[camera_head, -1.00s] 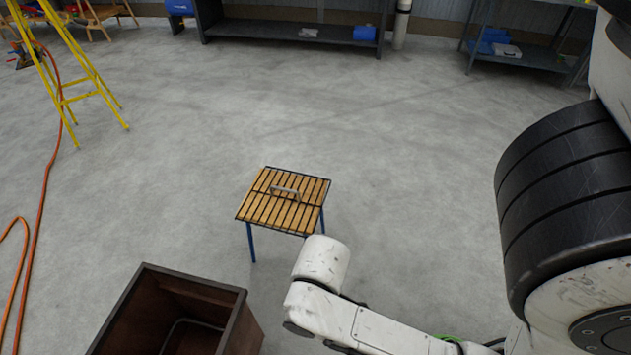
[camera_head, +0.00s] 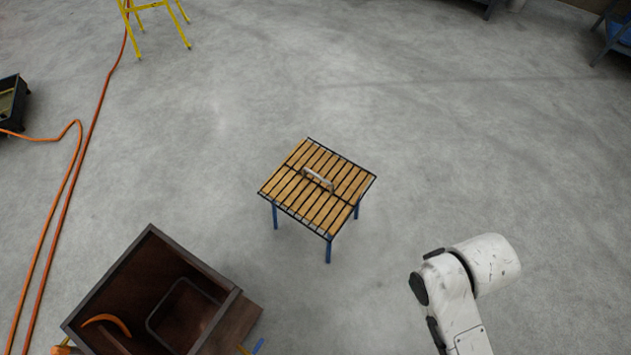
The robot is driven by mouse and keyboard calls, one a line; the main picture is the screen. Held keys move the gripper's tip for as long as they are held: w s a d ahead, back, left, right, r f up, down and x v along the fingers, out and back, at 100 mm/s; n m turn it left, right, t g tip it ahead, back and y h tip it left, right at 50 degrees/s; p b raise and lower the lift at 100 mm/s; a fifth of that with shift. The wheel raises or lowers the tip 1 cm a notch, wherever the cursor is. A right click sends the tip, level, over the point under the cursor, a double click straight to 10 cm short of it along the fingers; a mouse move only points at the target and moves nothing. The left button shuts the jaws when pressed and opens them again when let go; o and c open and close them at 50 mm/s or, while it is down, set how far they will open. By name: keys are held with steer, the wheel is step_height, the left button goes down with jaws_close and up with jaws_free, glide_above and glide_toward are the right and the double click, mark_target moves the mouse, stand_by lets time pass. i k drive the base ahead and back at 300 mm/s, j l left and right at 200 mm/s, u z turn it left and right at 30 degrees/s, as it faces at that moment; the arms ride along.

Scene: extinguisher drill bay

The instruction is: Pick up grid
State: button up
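The grid (camera_head: 318,179) appears as thin dark bars with a raised grey handle near the middle. It lies flat over the wooden slats of a small table with blue legs (camera_head: 328,250), in the centre of the head view. I cannot clearly tell the grid's bars from the dark gaps between the slats. Part of my white arm shows at the lower right, apart from the table. My gripper is not in view, and nothing touches the handle.
An open dark brown box (camera_head: 108,275) stands at the lower left, with an orange curved thing (camera_head: 106,323) inside. An orange hose (camera_head: 84,150) runs along the left floor. A yellow ladder (camera_head: 158,8) stands at the top left. Floor around the table's far and right sides is clear.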

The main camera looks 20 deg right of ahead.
mark_target(318, 181)
steer(key=i+l, duration=0.15)
steer(key=i, duration=0.35)
steer(key=i+l+u, duration=0.1)
steer(key=i, duration=0.35)
